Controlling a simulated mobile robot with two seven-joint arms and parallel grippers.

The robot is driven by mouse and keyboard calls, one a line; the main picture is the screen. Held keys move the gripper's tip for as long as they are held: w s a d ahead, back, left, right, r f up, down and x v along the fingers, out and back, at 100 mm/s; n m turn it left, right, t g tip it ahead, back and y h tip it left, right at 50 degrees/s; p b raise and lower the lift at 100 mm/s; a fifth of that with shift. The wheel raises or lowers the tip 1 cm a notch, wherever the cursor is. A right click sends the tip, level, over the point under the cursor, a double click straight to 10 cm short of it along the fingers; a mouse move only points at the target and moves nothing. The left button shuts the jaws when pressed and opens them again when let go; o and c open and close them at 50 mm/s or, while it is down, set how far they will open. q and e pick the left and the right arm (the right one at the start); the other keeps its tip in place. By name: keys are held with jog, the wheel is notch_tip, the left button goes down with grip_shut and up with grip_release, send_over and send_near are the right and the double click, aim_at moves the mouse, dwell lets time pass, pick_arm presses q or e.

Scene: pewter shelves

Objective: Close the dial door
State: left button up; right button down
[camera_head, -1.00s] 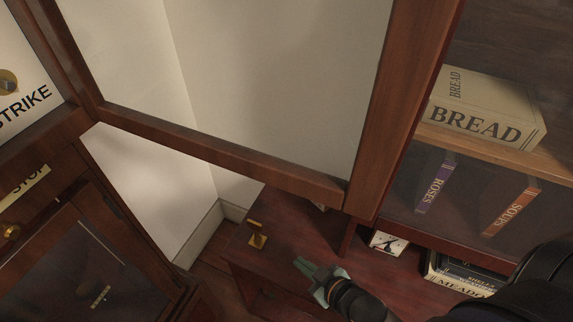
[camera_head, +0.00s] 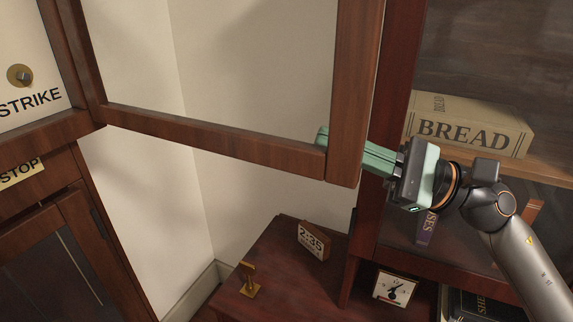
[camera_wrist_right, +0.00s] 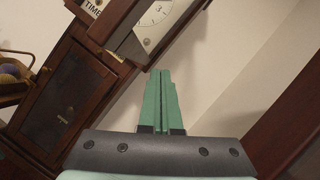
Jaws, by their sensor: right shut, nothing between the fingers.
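The dial door (camera_head: 215,138), a wooden frame around a clear pane, stands open across the upper left of the head view. It reaches from the clock case at left to an upright edge near the bookshelf. My right gripper (camera_head: 322,139) is shut and empty. Its green fingers pass behind the door's free upright, and their tips show through the pane; I cannot tell whether they touch the wood. In the right wrist view the shut fingers (camera_wrist_right: 161,75) point toward the clock, where part of the pale dial (camera_wrist_right: 160,20) shows. My left gripper is not in view.
The bookshelf with a BREAD box (camera_head: 470,125) is at right, close to my right arm. Below the door, a low wooden surface (camera_head: 285,270) holds a small clock (camera_head: 313,241) and a brass piece (camera_head: 249,281). White wall lies behind the door.

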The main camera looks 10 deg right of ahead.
aim_at(272, 143)
jog(key=a+n+h, duration=0.1)
jog(key=a+n, duration=0.1)
jog(key=n, duration=0.1)
jog(key=a+n+h+p, duration=0.1)
jog(key=a+n, duration=0.2)
jog(key=a+n+g+h+p, duration=0.1)
jog(key=a+n, duration=0.1)
jog(key=n, duration=0.2)
jog(key=shift+w+a+r+h, duration=0.15)
jog(key=shift+w+r+h, duration=0.15)
jog(key=shift+w+r, duration=0.05)
jog(key=shift+w+a+f, duration=0.1)
jog(key=shift+w+a, duration=0.05)
jog(key=shift+a, duration=0.2)
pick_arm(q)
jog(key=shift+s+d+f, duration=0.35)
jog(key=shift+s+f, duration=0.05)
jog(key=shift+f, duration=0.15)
